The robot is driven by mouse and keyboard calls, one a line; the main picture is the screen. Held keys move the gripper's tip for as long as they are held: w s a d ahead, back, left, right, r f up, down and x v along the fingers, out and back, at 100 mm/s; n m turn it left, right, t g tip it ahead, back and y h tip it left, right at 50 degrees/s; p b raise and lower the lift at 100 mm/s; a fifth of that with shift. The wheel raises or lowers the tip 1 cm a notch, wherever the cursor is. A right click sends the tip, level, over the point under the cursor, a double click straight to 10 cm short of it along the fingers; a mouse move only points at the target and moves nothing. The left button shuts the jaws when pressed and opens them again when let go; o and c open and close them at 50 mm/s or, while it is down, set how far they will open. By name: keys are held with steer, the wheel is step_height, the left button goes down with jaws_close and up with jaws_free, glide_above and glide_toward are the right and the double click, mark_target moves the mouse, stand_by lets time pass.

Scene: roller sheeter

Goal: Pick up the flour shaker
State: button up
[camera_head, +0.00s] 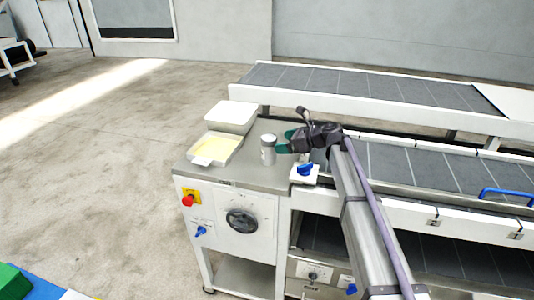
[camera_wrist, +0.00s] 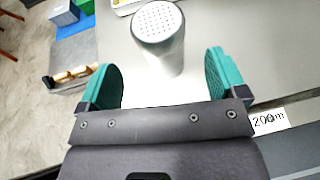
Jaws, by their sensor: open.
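The flour shaker (camera_head: 268,150) is a small silvery-white cylinder standing upright on the steel top of the machine's control cabinet. In the wrist view the shaker (camera_wrist: 160,38) shows a perforated round lid and stands ahead of and between my two green fingertips. My gripper (camera_head: 287,141) is open, just right of the shaker in the head view; it also shows in the wrist view (camera_wrist: 166,80). Nothing is held between the fingers. Whether a finger touches the shaker I cannot tell.
A tray with pale yellow content (camera_head: 214,150) and a white box (camera_head: 231,115) stand left of the shaker. A blue knob (camera_head: 305,169) on a white block sits at the right front. Dark conveyor belts (camera_head: 400,165) lie to the right. Clear steel top (camera_head: 240,178) lies in front.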

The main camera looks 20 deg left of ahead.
mark_target(269, 143)
steer(key=b+x, duration=0.2)
steer(key=x, duration=0.5)
steer(key=shift+w+a, duration=0.1)
steer(key=shift+a, duration=0.05)
steer(key=c, duration=1.1)
steer(key=shift+r, duration=0.15)
step_height(269, 143, up, 10)
steer(key=p, duration=1)
steer(key=shift+r, duration=0.1)
